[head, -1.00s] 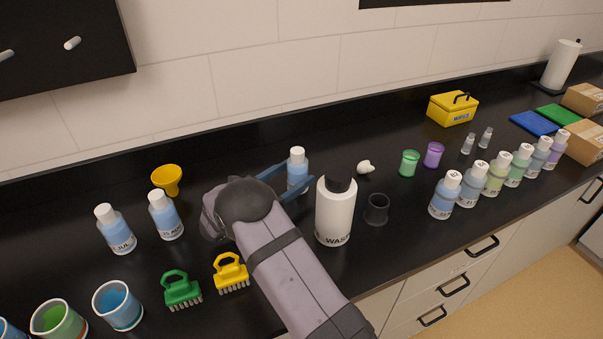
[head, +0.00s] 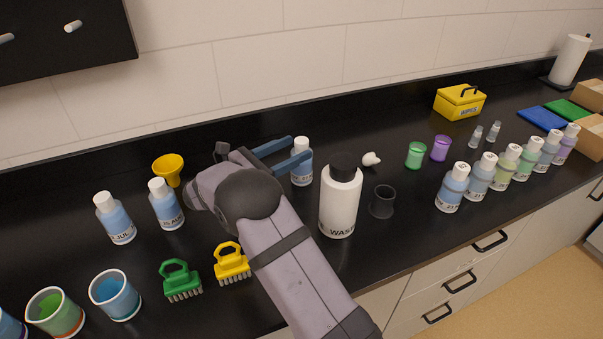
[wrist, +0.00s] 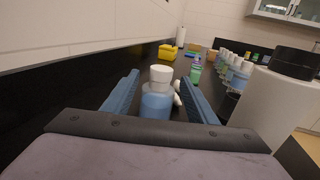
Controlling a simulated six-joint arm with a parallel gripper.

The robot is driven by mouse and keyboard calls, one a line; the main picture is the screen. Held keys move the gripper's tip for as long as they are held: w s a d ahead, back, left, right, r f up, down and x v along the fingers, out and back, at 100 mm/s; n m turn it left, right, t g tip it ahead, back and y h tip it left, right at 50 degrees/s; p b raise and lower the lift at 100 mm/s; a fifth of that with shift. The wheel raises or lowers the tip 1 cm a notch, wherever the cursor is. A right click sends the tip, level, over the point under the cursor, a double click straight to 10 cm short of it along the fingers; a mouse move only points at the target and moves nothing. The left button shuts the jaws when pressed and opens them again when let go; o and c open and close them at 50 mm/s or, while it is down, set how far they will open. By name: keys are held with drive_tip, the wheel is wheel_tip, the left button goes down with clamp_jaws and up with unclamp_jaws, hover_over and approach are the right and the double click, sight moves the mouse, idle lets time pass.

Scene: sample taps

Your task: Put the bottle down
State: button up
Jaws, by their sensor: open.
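A blue sample bottle with a white cap (head: 301,169) stands upright on the black counter, left of and behind the white waste bottle. My gripper (head: 299,150) is open, its two blue fingers pointing right at this bottle. In the wrist view the bottle (wrist: 157,98) stands upright ahead, between the two spread fingers (wrist: 158,97). The jaws are apart from it, and nothing is held. The bottle's lower part is hidden by my gripper in the wrist view.
The large white waste bottle (head: 340,202) stands close to my arm, with a black cup (head: 382,203) beside it. Two blue bottles (head: 166,205), a yellow funnel (head: 169,170) and green and yellow brushes (head: 232,264) are on the left. A bottle row (head: 452,188) stands at right.

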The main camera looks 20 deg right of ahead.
drive_tip(key=shift+d+r, duration=0.25)
drive_tip(key=shift+d, duration=0.15)
drive_tip(key=p+x, duration=0.3)
drive_tip(key=x, duration=0.3)
drive_tip(key=shift+d+f, duration=0.25)
drive_tip(key=shift+w, duration=0.1)
clamp_jaws()
